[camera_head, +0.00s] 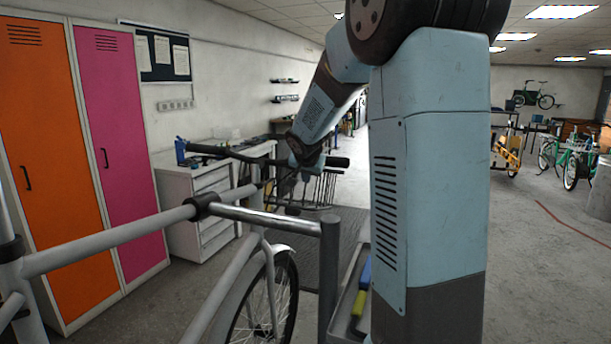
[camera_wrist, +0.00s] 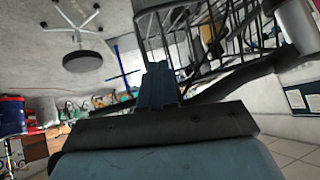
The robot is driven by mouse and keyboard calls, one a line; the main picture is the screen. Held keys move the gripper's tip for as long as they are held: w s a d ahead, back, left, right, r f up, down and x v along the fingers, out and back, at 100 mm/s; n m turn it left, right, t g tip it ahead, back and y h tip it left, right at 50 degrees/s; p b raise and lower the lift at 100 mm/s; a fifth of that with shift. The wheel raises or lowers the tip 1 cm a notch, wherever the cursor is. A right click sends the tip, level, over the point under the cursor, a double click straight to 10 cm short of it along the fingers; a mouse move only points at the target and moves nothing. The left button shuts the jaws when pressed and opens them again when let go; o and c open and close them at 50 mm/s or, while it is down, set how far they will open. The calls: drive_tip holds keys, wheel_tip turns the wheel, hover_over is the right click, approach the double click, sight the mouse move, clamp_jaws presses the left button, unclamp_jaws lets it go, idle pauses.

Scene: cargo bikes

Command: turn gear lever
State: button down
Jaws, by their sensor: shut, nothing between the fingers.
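A white-grey bike is clamped in a stand in the head view, with its handlebar (camera_head: 235,155) reaching across in front of my arm. My gripper (camera_head: 287,190) is at the handlebar, just left of the right-hand grip (camera_head: 338,161). In the wrist view my gripper's blue fingers (camera_wrist: 158,76) are together and hold nothing. A dark bar (camera_wrist: 235,78), apparently the handlebar, passes close by the fingertips; I cannot tell whether they touch. I cannot make out the gear lever in either view.
A wire basket (camera_wrist: 190,35) is close beyond the fingers. The metal stand arm (camera_head: 270,217) clamps the bike frame (camera_head: 110,232). A white drawer cabinet (camera_head: 200,205) and orange (camera_head: 45,130) and pink (camera_head: 122,140) lockers stand left. Open floor (camera_head: 545,250) lies right.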

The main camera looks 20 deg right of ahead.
drive_tip(key=shift+w+d+f, duration=0.2)
drive_tip(key=shift+w+d, duration=0.05)
idle(0.6)
drive_tip(key=shift+r, duration=0.2)
drive_tip(key=shift+r, duration=0.6)
